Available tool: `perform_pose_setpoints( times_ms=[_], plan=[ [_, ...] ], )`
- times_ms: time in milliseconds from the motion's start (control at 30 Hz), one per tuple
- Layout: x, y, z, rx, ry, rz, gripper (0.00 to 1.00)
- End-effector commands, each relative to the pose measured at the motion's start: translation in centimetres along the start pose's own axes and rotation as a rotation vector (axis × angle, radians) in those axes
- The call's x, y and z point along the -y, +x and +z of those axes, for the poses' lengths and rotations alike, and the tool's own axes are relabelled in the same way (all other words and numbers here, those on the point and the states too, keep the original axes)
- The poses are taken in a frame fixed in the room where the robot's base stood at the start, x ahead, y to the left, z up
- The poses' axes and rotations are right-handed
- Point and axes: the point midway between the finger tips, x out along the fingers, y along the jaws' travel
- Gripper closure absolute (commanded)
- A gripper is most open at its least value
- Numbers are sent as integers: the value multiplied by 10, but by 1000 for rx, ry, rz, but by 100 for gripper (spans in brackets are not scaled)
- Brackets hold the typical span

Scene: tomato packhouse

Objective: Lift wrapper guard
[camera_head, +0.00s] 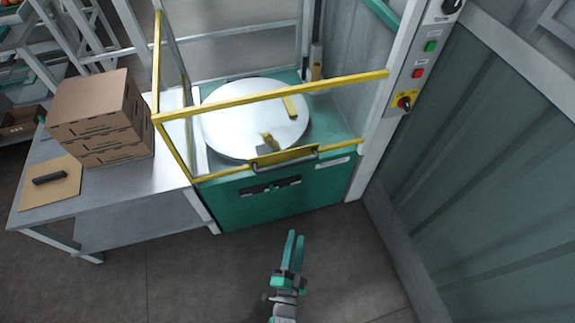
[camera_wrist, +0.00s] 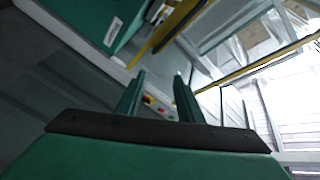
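The wrapper guard (camera_head: 270,95) is a yellow-edged frame with see-through panels. It stands around the front and left side of the wrapper, and its lower front bar runs along the front edge of the green base. A grey bar handle (camera_head: 285,162) with a yellow plate sits at the middle of that lower bar. Yellow guard bars also show in the wrist view (camera_wrist: 255,66). My gripper (camera_head: 295,237) is in front of the green base, apart from the handle. In the wrist view its two fingers (camera_wrist: 158,88) are spread with nothing between them.
The wrapper's green base (camera_head: 285,195) carries a round white turntable (camera_head: 255,118). A grey table (camera_head: 120,190) at left holds stacked cartons (camera_head: 100,118) and a cardboard sheet (camera_head: 52,182). A control post (camera_head: 420,60) and green wall (camera_head: 490,150) bound the right. Floor in front is clear.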

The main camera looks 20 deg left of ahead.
Motion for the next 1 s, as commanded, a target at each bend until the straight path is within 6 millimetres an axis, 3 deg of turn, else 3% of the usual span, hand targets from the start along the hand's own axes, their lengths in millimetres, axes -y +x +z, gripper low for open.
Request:
perform_pose_setpoints(
  times_ms=[33,200,400,633,833,1000],
  plan=[
    [-1,23,10,-2,68,-26,66],
    [0,88,38,-4,313,-89,66],
    [10,149,62,5,541,-143,66],
    [18,180,73,11,658,-169,66],
    [22,199,72,11,668,-172,66],
    [28,229,71,11,666,-173,66]
  ],
)
